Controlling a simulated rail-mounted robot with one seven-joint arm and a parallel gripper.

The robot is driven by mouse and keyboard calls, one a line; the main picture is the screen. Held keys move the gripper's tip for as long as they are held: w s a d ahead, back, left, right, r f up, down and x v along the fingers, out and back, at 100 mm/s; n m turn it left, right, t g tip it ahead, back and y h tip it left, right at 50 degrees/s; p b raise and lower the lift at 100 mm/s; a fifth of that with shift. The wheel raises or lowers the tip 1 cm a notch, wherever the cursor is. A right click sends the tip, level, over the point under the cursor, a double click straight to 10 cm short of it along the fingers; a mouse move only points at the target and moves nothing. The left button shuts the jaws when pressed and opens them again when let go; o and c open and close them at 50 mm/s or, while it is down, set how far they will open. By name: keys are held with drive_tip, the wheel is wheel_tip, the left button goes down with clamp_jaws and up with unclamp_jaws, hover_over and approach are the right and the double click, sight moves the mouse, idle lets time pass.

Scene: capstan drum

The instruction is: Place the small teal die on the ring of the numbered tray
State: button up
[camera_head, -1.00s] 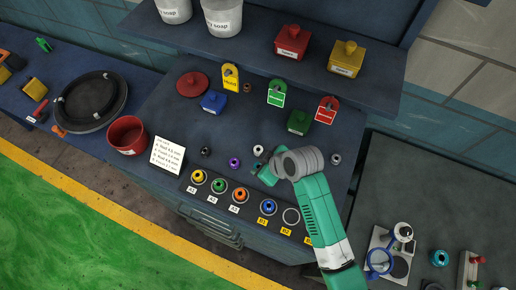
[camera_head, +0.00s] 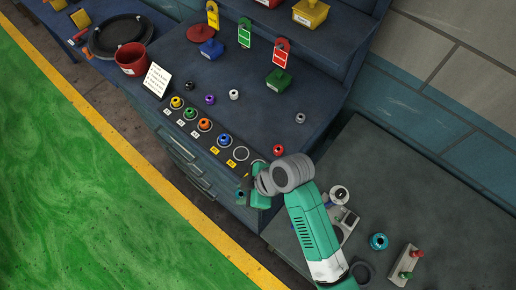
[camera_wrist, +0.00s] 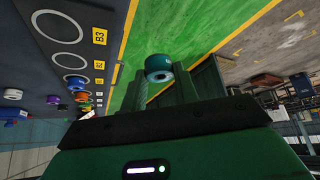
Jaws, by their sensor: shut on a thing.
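The small teal die (camera_wrist: 158,68), a round piece with a dark hole in its end, is held at the fingertips of my gripper (camera_wrist: 156,85) in the wrist view. In the head view my gripper (camera_head: 243,190) is at the front edge of the bench, beside the right end of the numbered tray (camera_head: 184,124); the die cannot be made out there. Green floor shows behind the die in the wrist view. The tray's empty ring by the B3 label (camera_wrist: 57,26) is left of the die, with another empty ring (camera_wrist: 69,60) below it in that picture.
Yellow, green, orange and blue dies (camera_head: 223,140) occupy the other tray rings. A red die (camera_head: 278,149) stands on the bench just behind my gripper. A larger teal ring piece (camera_head: 378,241) and a block with red and green pegs (camera_head: 403,263) are on the right-hand table.

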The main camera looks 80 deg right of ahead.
drive_tip(key=shift+s+a, duration=0.1)
drive_tip(key=shift+a, duration=0.15)
drive_tip(key=shift+r, duration=0.1)
drive_tip(key=w+d, duration=0.1)
drive_tip(key=d, duration=0.4)
drive_tip(key=w+d+f, duration=0.1)
drive_tip(key=w+d, duration=0.1)
drive_tip(key=d, duration=0.3)
drive_tip(key=w+d, duration=0.1)
drive_tip(key=d, duration=0.4)
drive_tip(key=shift+w+f+p, duration=0.2)
drive_tip(key=shift+w+p, duration=0.05)
drive_tip(key=shift+p, duration=0.15)
drive_tip(key=shift+d+f, duration=0.2)
drive_tip(key=shift+f, duration=0.7)
drive_tip(key=shift+d+f, duration=0.2)
drive_tip(key=shift+f, duration=0.7)
drive_tip(key=shift+f, duration=0.1)
